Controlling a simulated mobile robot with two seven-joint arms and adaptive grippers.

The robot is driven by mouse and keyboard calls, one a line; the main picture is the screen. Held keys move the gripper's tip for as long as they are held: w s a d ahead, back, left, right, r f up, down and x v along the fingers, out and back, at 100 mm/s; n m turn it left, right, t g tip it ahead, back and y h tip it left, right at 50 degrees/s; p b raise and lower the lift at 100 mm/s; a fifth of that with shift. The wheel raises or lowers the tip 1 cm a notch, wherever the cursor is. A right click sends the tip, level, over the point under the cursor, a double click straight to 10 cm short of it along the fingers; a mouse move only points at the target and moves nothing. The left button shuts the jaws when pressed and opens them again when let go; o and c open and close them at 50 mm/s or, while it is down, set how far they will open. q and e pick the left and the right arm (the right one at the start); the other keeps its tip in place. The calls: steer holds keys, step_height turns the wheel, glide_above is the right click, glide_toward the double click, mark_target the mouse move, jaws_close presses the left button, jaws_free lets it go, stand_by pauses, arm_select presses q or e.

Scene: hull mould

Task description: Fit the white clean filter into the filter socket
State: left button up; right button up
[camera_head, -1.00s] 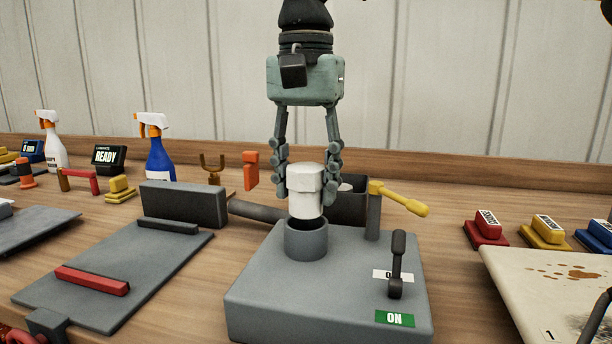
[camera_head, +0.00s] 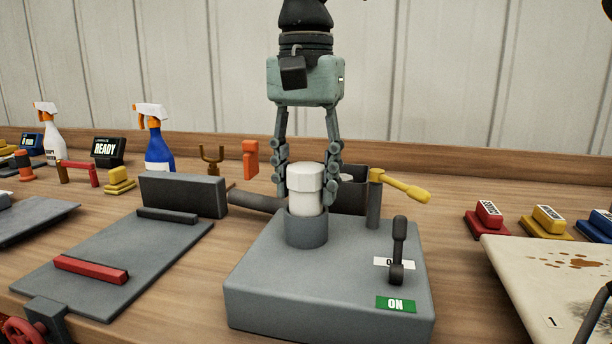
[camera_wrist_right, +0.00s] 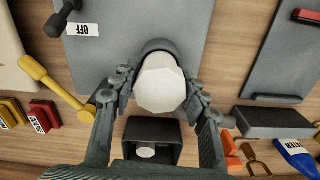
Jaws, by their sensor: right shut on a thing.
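The white filter (camera_head: 305,186) is upright, with its lower end inside the round grey filter socket (camera_head: 306,232) on the grey machine block (camera_head: 330,290). Its wider cap and part of its body show above the rim. My right gripper (camera_head: 308,186) points down from above and is shut on the filter's cap, one finger on each side. In the right wrist view, the filter's pale top (camera_wrist_right: 160,84) sits between the fingertips, and the dark socket rim shows behind it. My left gripper is not in view.
A dark open bin (camera_head: 351,193) with a pale thing inside stands behind the socket. A yellow-handled lever (camera_head: 402,186) is to the right. A black switch lever (camera_head: 399,245) rises between OFF and ON labels. A grey board with a red bar (camera_head: 90,268) lies left.

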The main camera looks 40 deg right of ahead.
mark_target(306, 167)
steer(key=shift+f+b, duration=0.35)
steer(key=shift+f, duration=0.35)
steer(key=o, duration=1.2)
steer(key=shift+r, duration=0.1)
step_height(306, 167, up, 12)
steer(key=shift+f, duration=0.1)
